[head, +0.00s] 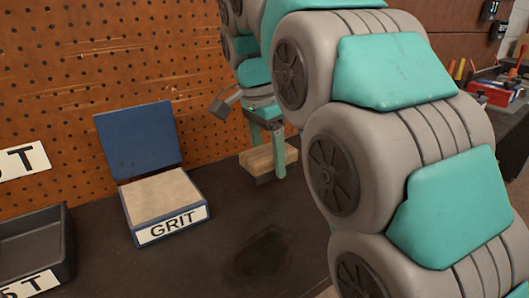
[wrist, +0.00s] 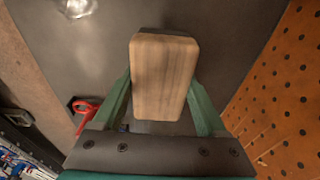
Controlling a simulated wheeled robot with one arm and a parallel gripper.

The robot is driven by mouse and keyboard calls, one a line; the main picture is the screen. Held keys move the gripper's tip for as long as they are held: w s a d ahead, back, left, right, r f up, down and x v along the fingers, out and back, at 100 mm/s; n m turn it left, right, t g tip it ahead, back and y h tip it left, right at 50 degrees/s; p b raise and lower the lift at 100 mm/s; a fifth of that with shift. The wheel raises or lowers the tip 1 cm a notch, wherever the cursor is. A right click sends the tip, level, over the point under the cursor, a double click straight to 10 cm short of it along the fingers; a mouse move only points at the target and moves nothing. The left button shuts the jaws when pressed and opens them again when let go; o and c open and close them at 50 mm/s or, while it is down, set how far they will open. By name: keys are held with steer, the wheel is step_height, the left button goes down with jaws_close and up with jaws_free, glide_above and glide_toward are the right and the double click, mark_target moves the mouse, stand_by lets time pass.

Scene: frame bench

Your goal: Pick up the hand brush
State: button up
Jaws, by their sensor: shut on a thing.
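The hand brush (head: 258,163) shows as a pale wooden block with a darker underside, at the far side of the dark bench near the pegboard. In the wrist view its wooden top (wrist: 164,72) fills the space between the green fingers. My gripper (head: 269,154) points down over it, with one green finger on the near side. In the wrist view my gripper (wrist: 161,92) is shut on the brush, a finger along each side. The bristles are mostly hidden. I cannot tell whether the brush touches the bench.
An open box labelled GRIT (head: 163,197) with a raised blue lid (head: 139,139) stands left of the brush. A black bin (head: 68,245) is at the lower left. An orange pegboard (head: 60,80) rises behind. A red-handled item (wrist: 86,108) lies left in the wrist view. The bench front is clear.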

steer(key=s+d, duration=0.1)
steer(key=s, duration=0.2)
steer(key=s+d+b, duration=0.1)
steer(key=s, duration=0.3)
steer(key=s+d+r, duration=0.1)
steer(key=s, duration=0.2)
steer(key=shift+s, duration=0.3)
